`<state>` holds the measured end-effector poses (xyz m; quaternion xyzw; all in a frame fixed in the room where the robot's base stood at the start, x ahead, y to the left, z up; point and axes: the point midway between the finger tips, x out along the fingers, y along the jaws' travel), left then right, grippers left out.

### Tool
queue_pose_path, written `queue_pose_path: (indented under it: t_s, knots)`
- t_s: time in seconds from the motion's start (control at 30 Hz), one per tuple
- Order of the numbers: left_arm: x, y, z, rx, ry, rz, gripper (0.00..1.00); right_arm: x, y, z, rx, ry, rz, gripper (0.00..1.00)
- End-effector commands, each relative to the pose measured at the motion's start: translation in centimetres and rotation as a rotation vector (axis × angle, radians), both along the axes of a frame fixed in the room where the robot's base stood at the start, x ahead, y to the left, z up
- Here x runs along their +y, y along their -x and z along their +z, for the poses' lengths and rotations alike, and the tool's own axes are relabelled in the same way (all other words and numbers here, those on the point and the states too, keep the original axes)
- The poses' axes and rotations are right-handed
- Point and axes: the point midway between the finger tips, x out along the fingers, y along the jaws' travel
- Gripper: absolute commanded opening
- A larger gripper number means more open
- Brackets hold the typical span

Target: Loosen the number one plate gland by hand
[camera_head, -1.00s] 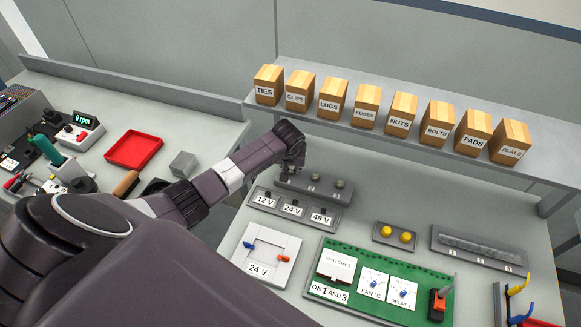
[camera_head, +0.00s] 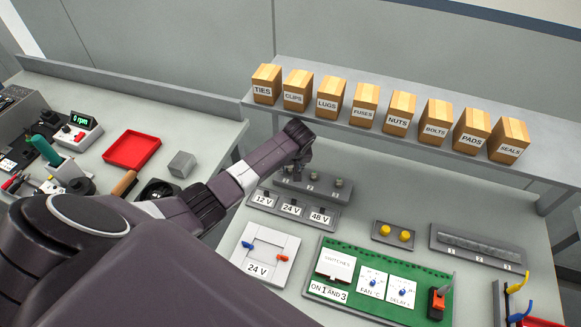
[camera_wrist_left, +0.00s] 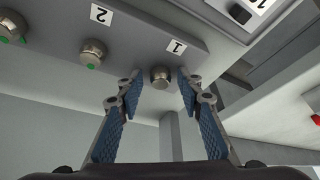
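The plate (camera_head: 325,194) with a row of numbered metal glands stands at the back of the right-hand bench. In the left wrist view, the number one gland (camera_wrist_left: 160,77) is a round metal knob beside the label 1. My left gripper (camera_wrist_left: 159,92) is open, with its blue-padded fingertips on either side of this gland and a visible gap on each side. In the head view, my left gripper (camera_head: 299,168) is over the plate's left end and hides the number one gland. The number two gland (camera_wrist_left: 92,53) is to its left in the wrist view. My right gripper is out of view.
A switch panel (camera_head: 293,209) marked 12V, 24V and 48V lies just in front of the plate. Behind is a shelf (camera_head: 385,139) of labelled wooden boxes. A green board (camera_head: 340,293) and a 24 V panel (camera_head: 284,243) are nearer. Bare bench lies right of the plate.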

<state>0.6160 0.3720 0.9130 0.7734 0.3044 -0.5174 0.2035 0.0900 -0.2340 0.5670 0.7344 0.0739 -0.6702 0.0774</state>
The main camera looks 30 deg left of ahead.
Motion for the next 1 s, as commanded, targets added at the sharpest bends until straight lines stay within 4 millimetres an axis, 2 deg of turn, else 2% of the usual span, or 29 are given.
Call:
queue_pose_path:
  t_s: [0.53, 0.7, 1.0]
  knots:
    - [0.7, 0.2, 0.0, 0.000, -0.003, -0.581, 0.34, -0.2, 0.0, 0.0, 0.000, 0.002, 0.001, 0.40]
    - [0.8, 0.2, -0.2, 0.000, -0.001, -0.752, 0.34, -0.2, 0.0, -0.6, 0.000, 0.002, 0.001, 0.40]
    - [0.8, 0.2, 0.0, 0.000, -0.001, -0.929, 0.34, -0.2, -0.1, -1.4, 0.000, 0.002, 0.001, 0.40]
